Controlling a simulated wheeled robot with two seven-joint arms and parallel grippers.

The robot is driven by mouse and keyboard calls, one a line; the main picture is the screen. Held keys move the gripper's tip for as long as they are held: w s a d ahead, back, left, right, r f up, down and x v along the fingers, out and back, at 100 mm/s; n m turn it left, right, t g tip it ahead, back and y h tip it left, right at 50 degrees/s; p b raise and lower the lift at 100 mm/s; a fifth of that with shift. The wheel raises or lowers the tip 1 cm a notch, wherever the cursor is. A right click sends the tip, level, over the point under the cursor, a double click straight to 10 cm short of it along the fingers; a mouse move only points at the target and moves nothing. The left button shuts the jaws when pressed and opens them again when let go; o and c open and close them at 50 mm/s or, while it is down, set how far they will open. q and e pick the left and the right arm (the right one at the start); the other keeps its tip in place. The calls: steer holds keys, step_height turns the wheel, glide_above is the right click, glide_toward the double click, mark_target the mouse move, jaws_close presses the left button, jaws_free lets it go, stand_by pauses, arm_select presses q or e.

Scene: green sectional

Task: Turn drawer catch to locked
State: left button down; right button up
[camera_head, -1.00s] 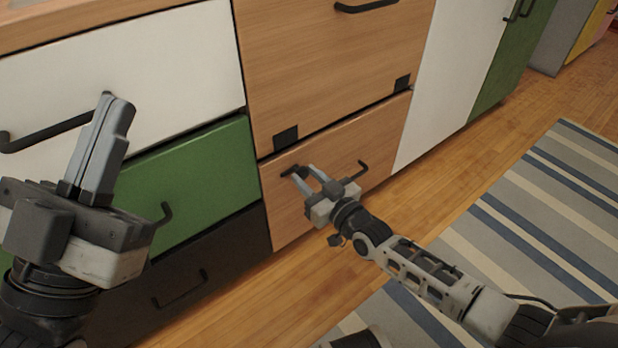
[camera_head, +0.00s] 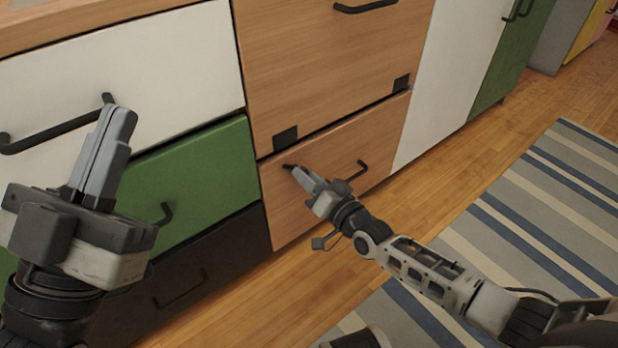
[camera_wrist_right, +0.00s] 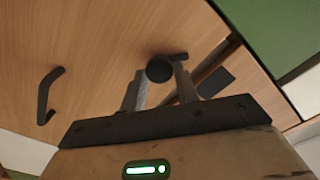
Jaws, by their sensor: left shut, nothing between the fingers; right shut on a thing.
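The drawer catch (camera_head: 290,167) is a small black piece on the wooden lower drawer (camera_head: 290,215), mostly hidden by my right gripper in the head view. In the right wrist view the catch (camera_wrist_right: 159,69) shows a round dark knob with a short bar to the right. My right gripper (camera_head: 302,175) is shut on it, with one finger on each side in the wrist view (camera_wrist_right: 162,82). Its fingers look rolled, one nearly over the other, in the head view. My left gripper (camera_head: 118,112) is shut and empty, in front of the white and green drawers.
The lower drawer's black handle (camera_head: 358,171) is close to the right of my right gripper. A larger wooden front (camera_head: 330,70) is above. White (camera_head: 180,70), green (camera_head: 200,170) and black drawers are at left. The wooden floor and striped rug (camera_head: 540,220) are clear at right.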

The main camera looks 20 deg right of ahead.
arm_select(q)
steer(key=shift+s+d+r+m+g+h, duration=0.15)
steer(key=shift+s+r+m+g+h, duration=0.15)
steer(key=shift+r+m+h, duration=0.5)
arm_select(e)
steer(key=shift+f+m, duration=0.15)
steer(key=shift+m, duration=4.85)
arm_select(q)
steer(key=shift+f, duration=0.2)
arm_select(e)
steer(key=o, duration=1)
steer(key=shift+c, duration=0.2)
